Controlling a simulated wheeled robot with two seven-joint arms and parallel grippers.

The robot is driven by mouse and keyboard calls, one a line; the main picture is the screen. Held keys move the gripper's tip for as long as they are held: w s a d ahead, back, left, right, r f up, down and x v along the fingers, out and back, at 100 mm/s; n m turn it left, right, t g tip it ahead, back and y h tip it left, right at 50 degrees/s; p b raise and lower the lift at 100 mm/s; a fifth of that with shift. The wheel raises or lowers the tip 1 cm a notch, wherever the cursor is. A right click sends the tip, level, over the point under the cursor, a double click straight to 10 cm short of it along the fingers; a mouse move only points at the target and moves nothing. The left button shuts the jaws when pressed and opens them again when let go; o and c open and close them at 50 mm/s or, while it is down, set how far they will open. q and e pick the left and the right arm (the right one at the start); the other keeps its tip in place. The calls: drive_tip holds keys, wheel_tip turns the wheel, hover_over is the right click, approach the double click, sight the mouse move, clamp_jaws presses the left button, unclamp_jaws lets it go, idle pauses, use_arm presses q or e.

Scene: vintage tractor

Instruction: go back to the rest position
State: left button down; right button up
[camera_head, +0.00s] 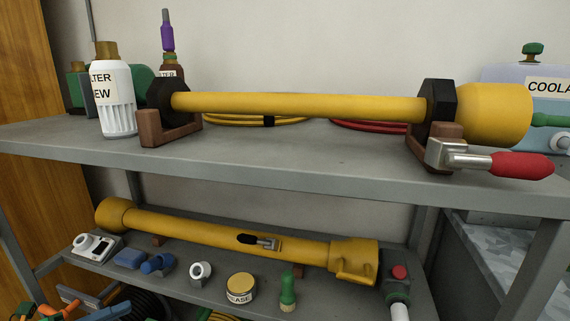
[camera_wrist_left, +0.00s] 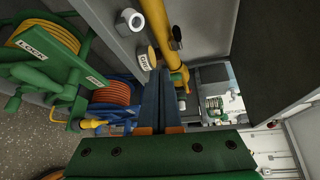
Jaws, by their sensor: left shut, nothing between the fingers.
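My left gripper (camera_wrist_left: 157,75) is seen from behind in the left wrist view, with a green body, orange finger bases and dark blue-grey fingers. The fingers are together and hold nothing. In the head view, what shows of it is low at the bottom left (camera_head: 110,312), in front of and below the lower shelf, cut by the picture edge. It is apart from the items on the shelf. My right gripper is in neither view.
A yellow shaft (camera_head: 300,104) rests on brown supports on the upper shelf (camera_head: 270,155). A yellow tube (camera_head: 200,232) lies on the lower shelf behind small parts. The wrist view shows a green hose reel (camera_wrist_left: 55,75) at left and an orange hose coil (camera_wrist_left: 112,94).

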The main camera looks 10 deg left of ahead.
use_arm(q)
wheel_tip(320, 180, down, 15)
drive_tip(key=a+n+y, duration=0.1)
drive_tip(key=n+y, duration=0.5)
drive_tip(key=n, duration=0.4)
drive_tip(key=s+d+f+n+g+y, duration=0.2)
drive_tip(key=s+d+f+n, duration=0.15)
drive_tip(key=s+f, duration=0.4)
drive_tip(key=s+d+f+n+g+y, duration=0.25)
drive_tip(key=s+f+n, duration=0.2)
drive_tip(key=f, duration=0.65)
drive_tip(key=s+d+f+n+g+h, duration=0.1)
drive_tip(key=s+d+f+n+g, duration=0.3)
drive_tip(key=s+d, duration=0.5)
drive_tip(key=s+d+f+n+g+h, duration=0.1)
drive_tip(key=s+d+f+n+g, duration=0.1)
drive_tip(key=s+d+f+g, duration=0.4)
drive_tip(key=s+d+r+t+p, duration=0.1)
drive_tip(key=r+p, duration=0.9)
drive_tip(key=s+d+r+t+p, duration=0.1)
drive_tip(key=s+r+p, duration=0.1)
drive_tip(key=r+p, duration=0.8)
drive_tip(key=shift+s+r+p, duration=0.15)
drive_tip(key=shift+r+p, duration=0.25)
drive_tip(key=shift+p, duration=0.05)
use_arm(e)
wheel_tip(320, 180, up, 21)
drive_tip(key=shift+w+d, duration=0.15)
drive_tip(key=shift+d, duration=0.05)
